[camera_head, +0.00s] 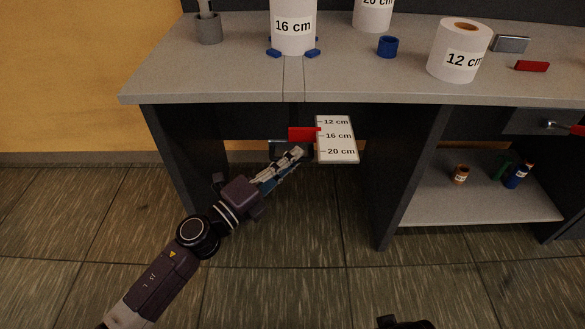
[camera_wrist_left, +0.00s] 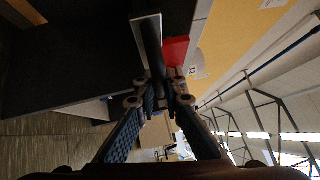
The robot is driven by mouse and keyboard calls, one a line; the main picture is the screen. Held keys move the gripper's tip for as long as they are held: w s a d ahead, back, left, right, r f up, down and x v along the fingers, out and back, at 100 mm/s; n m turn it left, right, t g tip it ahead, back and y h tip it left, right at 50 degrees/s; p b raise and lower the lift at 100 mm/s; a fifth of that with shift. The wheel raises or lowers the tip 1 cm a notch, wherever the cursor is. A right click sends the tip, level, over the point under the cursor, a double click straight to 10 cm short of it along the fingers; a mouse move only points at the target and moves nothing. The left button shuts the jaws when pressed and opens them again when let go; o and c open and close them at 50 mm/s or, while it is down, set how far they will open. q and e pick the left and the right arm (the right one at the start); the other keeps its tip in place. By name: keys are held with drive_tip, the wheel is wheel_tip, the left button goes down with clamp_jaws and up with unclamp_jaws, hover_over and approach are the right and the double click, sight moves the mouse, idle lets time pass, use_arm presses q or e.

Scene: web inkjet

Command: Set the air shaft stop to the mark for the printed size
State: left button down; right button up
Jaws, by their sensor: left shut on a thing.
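A white scale card (camera_head: 337,155) with marks 12, 16 and 20 cm hangs below the table front. The stop's red pointer (camera_head: 303,134) lies at its left edge, about level with the 16 cm mark. It also shows in the left wrist view (camera_wrist_left: 175,51). My left gripper (camera_head: 299,153) is shut on the stop, just below the pointer; its fingers (camera_wrist_left: 158,88) partly hide the held part. A white roll marked 16 cm (camera_head: 293,25) stands on the table among blue feet. A dark piece at the bottom edge seems to be my right gripper (camera_head: 402,322), mostly cut off.
A lower shelf (camera_head: 470,203) at right holds small bottles.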

use_arm(q)
drive_tip(key=c, duration=2)
unclamp_jaws()
drive_tip(key=shift+s+a, duration=0.1)
drive_tip(key=v, duration=1.1)
drive_tip(key=shift+s+a+f, duration=0.1)
drive_tip(key=shift+s+a, duration=0.15)
drive_tip(key=shift+s, duration=0.05)
drive_tip(key=shift+w, duration=0.1)
